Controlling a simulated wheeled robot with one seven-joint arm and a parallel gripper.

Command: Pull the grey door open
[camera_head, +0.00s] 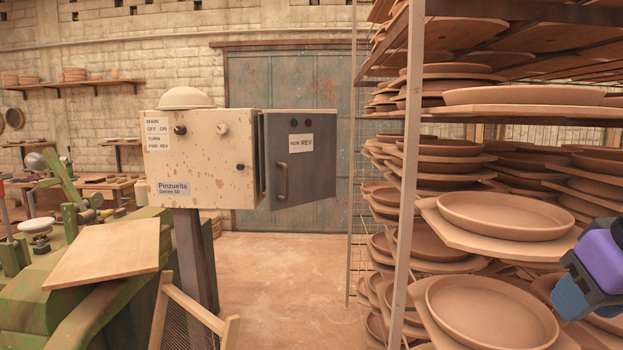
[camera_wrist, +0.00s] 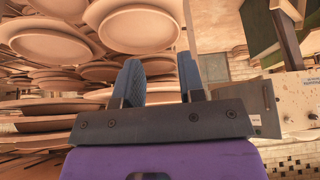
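The grey door (camera_head: 300,160) is a dark panel on the right side of the cream control box (camera_head: 202,155). It carries an upright bar handle (camera_head: 282,181) near its left edge and a "RUN REV" label. A dark gap shows between box and door; I cannot tell how far it is ajar. My gripper (camera_wrist: 161,82) is open and empty, its two blue fingers apart. In the head view, a purple and blue part of my arm shows at the right edge, well right of the door. In the wrist view the door (camera_wrist: 258,108) is partly hidden behind my gripper.
A tall rack (camera_head: 401,190) of clay dishes on boards stands between my arm and the door, its boards jutting out. A green machine (camera_head: 110,290) with a wooden board (camera_head: 105,252) lies left. The floor (camera_head: 285,270) below the door is clear.

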